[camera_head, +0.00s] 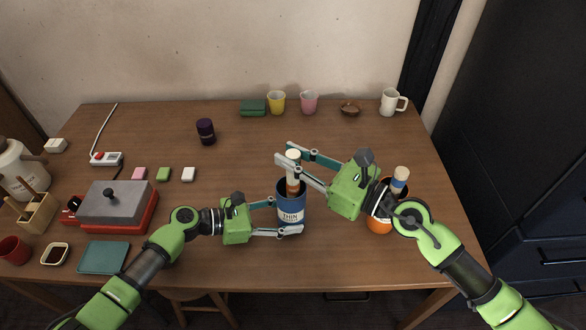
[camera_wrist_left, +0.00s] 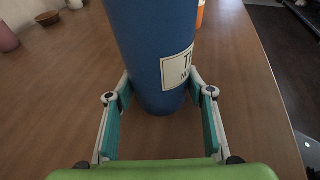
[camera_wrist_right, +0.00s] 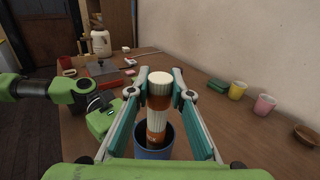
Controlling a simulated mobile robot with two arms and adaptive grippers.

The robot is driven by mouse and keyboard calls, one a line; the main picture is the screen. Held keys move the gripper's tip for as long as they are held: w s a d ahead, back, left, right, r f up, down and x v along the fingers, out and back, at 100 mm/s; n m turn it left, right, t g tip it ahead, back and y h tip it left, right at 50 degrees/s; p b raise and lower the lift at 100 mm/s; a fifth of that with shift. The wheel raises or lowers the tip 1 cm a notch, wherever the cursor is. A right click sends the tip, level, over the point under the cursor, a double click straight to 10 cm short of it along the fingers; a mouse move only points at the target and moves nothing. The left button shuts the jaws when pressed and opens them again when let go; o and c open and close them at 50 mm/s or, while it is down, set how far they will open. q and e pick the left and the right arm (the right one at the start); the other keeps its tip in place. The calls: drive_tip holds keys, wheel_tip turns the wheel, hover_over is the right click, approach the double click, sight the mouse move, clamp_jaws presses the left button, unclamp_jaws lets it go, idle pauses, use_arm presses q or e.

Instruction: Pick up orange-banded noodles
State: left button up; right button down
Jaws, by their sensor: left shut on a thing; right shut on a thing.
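The orange-banded noodles (camera_wrist_right: 158,108) are a pale upright bundle with orange bands, standing in the mouth of a blue canister. They also show in the head view (camera_head: 293,172). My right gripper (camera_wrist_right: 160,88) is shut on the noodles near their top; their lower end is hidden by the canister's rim. The blue canister (camera_head: 292,204), with a pale label reading "THIN", stands on the table. It fills the left wrist view (camera_wrist_left: 150,50). My left gripper (camera_head: 283,215) is shut on the canister, one finger on each side.
An orange canister (camera_head: 379,225) stands under my right arm, with a blue-banded bundle (camera_head: 400,178) beside my right wrist. Cups (camera_head: 276,101) and a white mug (camera_head: 390,102) line the back edge. A red and grey appliance (camera_head: 115,207) stands left.

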wheel_tip(320, 180, up, 13)
drive_tip(key=shift+r, duration=0.15)
use_arm(q)
drive_tip(key=o, duration=0.9)
